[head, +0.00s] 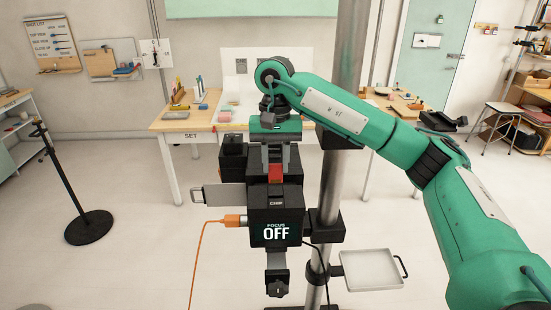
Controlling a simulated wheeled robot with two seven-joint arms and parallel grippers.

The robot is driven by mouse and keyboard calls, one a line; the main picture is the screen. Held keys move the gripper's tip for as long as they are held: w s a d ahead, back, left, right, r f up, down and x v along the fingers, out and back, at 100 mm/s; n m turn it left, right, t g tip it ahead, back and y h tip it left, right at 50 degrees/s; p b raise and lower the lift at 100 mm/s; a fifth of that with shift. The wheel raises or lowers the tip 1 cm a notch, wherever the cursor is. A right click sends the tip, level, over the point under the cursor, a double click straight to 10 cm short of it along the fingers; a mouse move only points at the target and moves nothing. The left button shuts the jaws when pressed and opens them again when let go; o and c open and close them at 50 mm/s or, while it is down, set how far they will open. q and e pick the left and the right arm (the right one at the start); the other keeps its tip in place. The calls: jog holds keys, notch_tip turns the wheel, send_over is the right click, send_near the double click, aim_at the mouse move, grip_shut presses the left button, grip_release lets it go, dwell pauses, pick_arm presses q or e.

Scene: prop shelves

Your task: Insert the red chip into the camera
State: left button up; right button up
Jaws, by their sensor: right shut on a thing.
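The camera (260,208) is a black boxy body on a metal pole, with a screen reading "FOCUS OFF" facing me. The red chip (275,174) shows as a small red block at the top of the camera. My right gripper (275,163) points down from above and is shut on the red chip. The chip's lower end meets the camera's top in the picture; I cannot tell whether it sits in a slot or just in front of or above it. My left gripper is not in view.
An orange cable (205,232) plugs into the camera's left side. A metal plate (212,198) sticks out left of it. A small white tray (370,269) is fixed to the pole (345,90) at lower right. A black stand (89,227) is at left. A table (172,125) stands behind.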

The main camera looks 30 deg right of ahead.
aim_at(276, 174)
jog(key=shift+f, duration=0.6)
jog(key=shift+f+b, duration=0.3)
jog(key=shift+b, duration=0.15)
jog(key=shift+f+b, duration=0.45)
jog(key=shift+f, duration=0.5)
jog(key=shift+r, duration=0.2)
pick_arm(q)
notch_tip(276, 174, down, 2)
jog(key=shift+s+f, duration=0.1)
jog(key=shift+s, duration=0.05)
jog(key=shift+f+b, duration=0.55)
pick_arm(e)
jog(key=shift+f, duration=0.2)
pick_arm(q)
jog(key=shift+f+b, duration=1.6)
pick_arm(e)
jog(key=shift+f, duration=1.5)
dwell(0.9)
jog(key=o, duration=1.6)
